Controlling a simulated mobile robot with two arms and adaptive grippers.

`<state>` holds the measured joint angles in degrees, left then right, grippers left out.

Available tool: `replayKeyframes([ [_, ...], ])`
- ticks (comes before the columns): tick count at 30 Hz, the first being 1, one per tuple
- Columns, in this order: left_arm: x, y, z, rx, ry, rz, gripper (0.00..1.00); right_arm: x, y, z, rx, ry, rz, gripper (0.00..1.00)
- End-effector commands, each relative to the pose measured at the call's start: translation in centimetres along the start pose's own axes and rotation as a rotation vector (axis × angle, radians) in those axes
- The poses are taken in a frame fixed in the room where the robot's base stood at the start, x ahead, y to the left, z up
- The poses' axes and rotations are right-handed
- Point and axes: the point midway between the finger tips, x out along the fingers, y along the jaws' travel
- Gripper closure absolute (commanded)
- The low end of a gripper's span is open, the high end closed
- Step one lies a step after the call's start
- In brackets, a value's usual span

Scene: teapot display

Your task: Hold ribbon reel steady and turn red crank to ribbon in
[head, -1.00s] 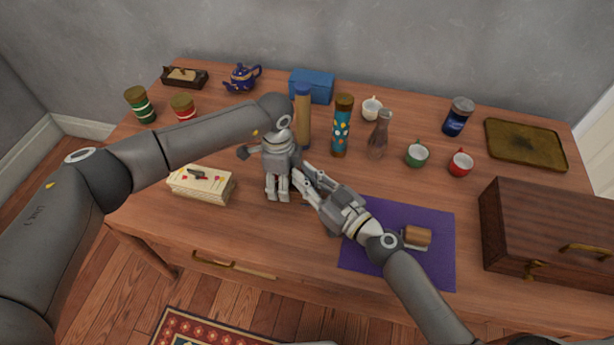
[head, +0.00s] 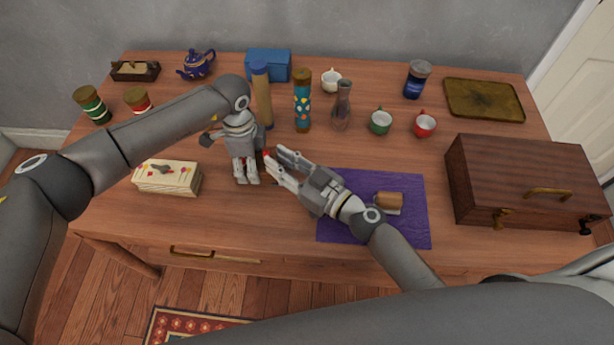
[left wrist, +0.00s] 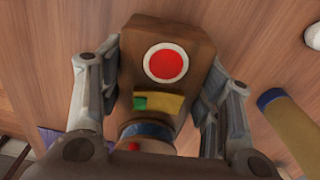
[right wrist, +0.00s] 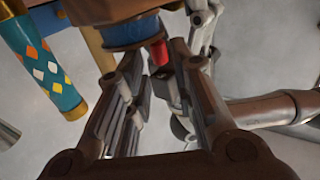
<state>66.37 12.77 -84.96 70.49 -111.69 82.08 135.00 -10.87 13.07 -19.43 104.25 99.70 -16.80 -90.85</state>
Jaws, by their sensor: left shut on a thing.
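The ribbon reel (left wrist: 200,45) is a brown wooden body with a red disc in a white ring. A blue spool part (left wrist: 148,130) shows at its lower end. My left gripper (head: 247,181) is shut on the body, one finger along each side; in the head view the gripper mostly hides the reel. The red crank knob (right wrist: 158,53) shows beside the blue spool in the right wrist view, and as a small red spot (head: 266,154) in the head view. My right gripper (head: 275,157) is open, its fingertips close around the knob; contact cannot be told.
A cream box (head: 168,178) lies left of the reel. A tan cylinder (head: 263,100) and a patterned teal cylinder (head: 302,105) stand behind. A purple mat (head: 410,225) with a small roll (head: 388,200) lies under my right arm. A wooden case (head: 525,185) is at right.

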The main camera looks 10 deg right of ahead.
Motion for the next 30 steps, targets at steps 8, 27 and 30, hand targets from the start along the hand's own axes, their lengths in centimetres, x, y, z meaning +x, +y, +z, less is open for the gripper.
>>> replayKeyframes([
  [8,-0.1,0.0,0.0,0.0,0.001,-0.001,0.77,-5.1,0.0,0.1,0.003,-0.003,0.002,0.77],
  [27,-0.1,0.0,0.0,0.0,0.001,-0.001,0.77,-9.7,0.0,0.0,-0.001,-0.001,0.0,0.77],
  [30,-0.1,0.0,0.0,0.0,0.001,-0.001,0.77,-9.7,0.0,0.0,-0.001,-0.001,0.0,0.77],
])
